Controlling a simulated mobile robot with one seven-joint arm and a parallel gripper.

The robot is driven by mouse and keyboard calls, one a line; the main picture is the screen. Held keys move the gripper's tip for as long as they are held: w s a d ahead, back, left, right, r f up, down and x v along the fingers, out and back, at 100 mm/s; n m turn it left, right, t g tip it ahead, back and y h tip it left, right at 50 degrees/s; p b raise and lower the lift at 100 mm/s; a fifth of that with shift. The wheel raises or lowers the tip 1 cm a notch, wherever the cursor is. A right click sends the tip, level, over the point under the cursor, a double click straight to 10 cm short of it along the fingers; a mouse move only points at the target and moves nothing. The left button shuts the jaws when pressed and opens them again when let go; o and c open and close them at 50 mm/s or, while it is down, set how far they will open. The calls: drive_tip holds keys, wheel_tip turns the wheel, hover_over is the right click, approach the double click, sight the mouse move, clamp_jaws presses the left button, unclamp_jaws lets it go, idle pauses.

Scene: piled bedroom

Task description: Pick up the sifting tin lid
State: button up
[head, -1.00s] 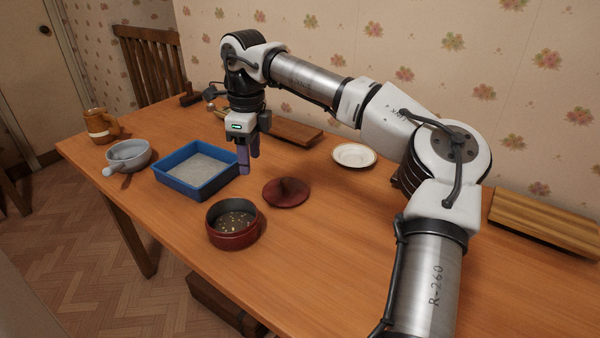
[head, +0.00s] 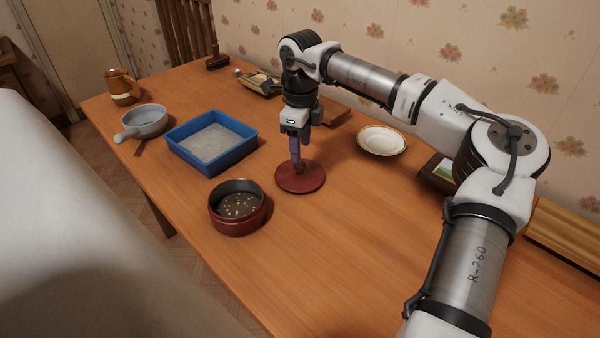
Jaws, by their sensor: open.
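The sifting tin lid (head: 300,182) is a dark red disc with a raised knob. It lies flat on the wooden table, right of and a little behind the round red tin (head: 237,222), which is open and has small pale bits on its dark inside. My gripper (head: 299,163) points straight down over the middle of the lid, its purple fingers at the knob. The jaws are open. The fingers hide most of the knob, and I cannot tell whether they touch it.
A blue tray (head: 171,149) with grey filling stands left of the lid. A grey handled bowl (head: 145,121) and a brown mug (head: 121,87) stand farther left. A white plate (head: 382,140) is at right behind. The table front right of the tin is clear.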

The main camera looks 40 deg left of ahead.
sight(300, 163)
drive_tip(key=shift+s+d+f+p, duration=0.15)
drive_tip(key=shift+f+p, duration=0.1)
drive_tip(key=shift+f, duration=1.2)
drive_tip(key=shift+s+a+f+p, duration=0.15)
drive_tip(key=shift+f+p, duration=0.1)
drive_tip(key=shift+f, duration=1.15)
drive_tip(key=shift+d, duration=0.15)
drive_tip(key=c, duration=1)
drive_tip(key=shift+c, duration=0.2)
drive_tip(key=shift+r, duration=0.1)
wheel_tip(300, 163, up, 20)
drive_tip(key=shift+b, duration=0.45)
